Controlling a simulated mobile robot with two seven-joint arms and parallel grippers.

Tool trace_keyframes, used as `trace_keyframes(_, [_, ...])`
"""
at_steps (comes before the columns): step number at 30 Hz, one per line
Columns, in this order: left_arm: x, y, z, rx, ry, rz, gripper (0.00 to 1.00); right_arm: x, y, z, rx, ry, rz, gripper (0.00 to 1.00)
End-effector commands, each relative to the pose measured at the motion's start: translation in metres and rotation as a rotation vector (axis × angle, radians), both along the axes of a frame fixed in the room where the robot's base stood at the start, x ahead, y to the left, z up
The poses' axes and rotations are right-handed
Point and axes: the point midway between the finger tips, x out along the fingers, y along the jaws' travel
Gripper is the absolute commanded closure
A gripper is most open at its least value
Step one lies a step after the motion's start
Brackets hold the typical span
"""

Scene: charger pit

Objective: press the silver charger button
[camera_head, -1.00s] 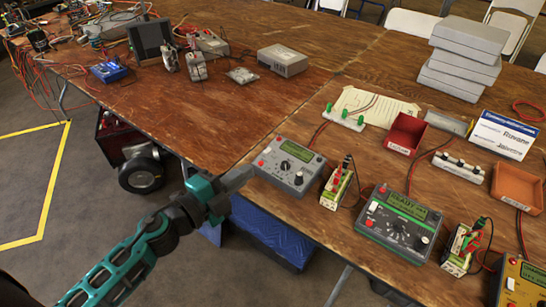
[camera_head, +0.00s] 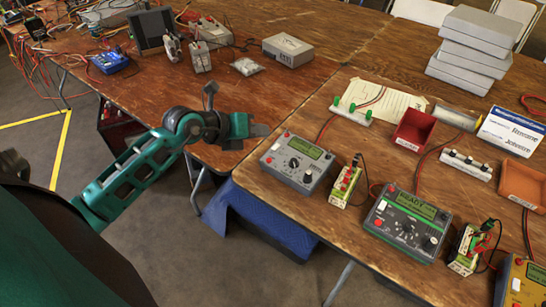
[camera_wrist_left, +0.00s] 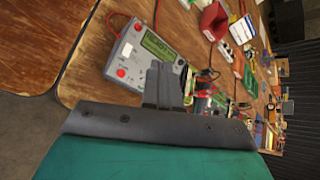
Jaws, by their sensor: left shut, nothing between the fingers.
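The silver charger (camera_head: 297,162) is a grey box with a green screen, a dark knob and two small red round parts. It lies near the front edge of the table. One red part (camera_head: 268,160) is at its lower left corner, the other (camera_head: 287,133) at its top left. My left gripper (camera_head: 259,131) is shut and empty, just left of the charger in the head view, apart from it in the picture. In the left wrist view, the shut fingers (camera_wrist_left: 164,86) overlap the lower right of the silver charger (camera_wrist_left: 128,55). My right gripper is out of view.
A battery pack (camera_head: 345,184) stands right of the charger, and a green-trimmed charger (camera_head: 407,222) lies beyond it. A red bin (camera_head: 413,131) and a white strip with green posts (camera_head: 351,111) stand behind. The bare wood (camera_head: 330,83) behind the silver charger is free.

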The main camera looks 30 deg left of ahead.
Motion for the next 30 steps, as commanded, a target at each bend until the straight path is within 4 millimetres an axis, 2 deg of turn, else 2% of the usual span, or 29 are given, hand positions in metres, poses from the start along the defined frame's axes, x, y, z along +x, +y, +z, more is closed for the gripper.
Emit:
trace_keyframes(11, [0.001,-0.001,-0.005,-0.004,0.0,0.0,1.0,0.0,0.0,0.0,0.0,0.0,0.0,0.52])
trace_keyframes(20, [0.008,-0.001,-0.042,-0.005,0.002,0.002,1.0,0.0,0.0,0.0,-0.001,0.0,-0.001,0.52])
trace_keyframes(21, [0.009,-0.002,-0.054,-0.004,-0.001,0.0,1.0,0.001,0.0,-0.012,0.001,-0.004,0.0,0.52])
trace_keyframes(24, [0.011,-0.002,-0.068,-0.003,-0.002,0.0,1.0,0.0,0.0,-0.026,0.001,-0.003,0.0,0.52])
trace_keyframes(30, [0.015,-0.002,-0.082,-0.003,-0.002,0.0,1.0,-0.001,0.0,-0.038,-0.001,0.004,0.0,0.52])
